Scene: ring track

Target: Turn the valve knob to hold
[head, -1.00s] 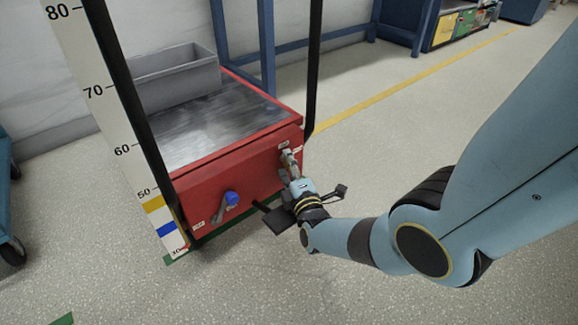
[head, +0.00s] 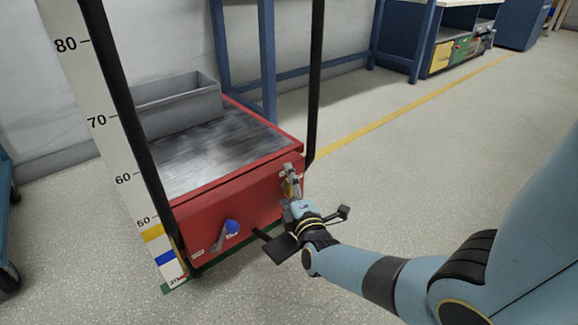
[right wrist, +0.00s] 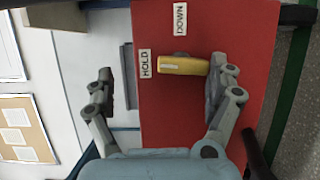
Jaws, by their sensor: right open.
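The valve knob is a yellow bar handle (right wrist: 183,65) on the red front panel, lying crosswise in the right wrist view. A HOLD label (right wrist: 145,63) is just off its left end and a DOWN label (right wrist: 180,19) is above it. In the head view the knob (head: 291,188) shows as a small yellow patch, largely hidden by my right gripper (head: 291,178). In the right wrist view my right gripper (right wrist: 160,70) is open, its fingers on either side of the knob. The right finger is close to the knob's right end; I cannot tell if they touch. My left gripper is out of view.
The red cart (head: 245,201) carries a grey bin (head: 170,108) on its metal top. A blue knob (head: 232,227) is left on the same panel. Black posts (head: 314,80) rise at its sides, with a numbered scale (head: 92,120) at left.

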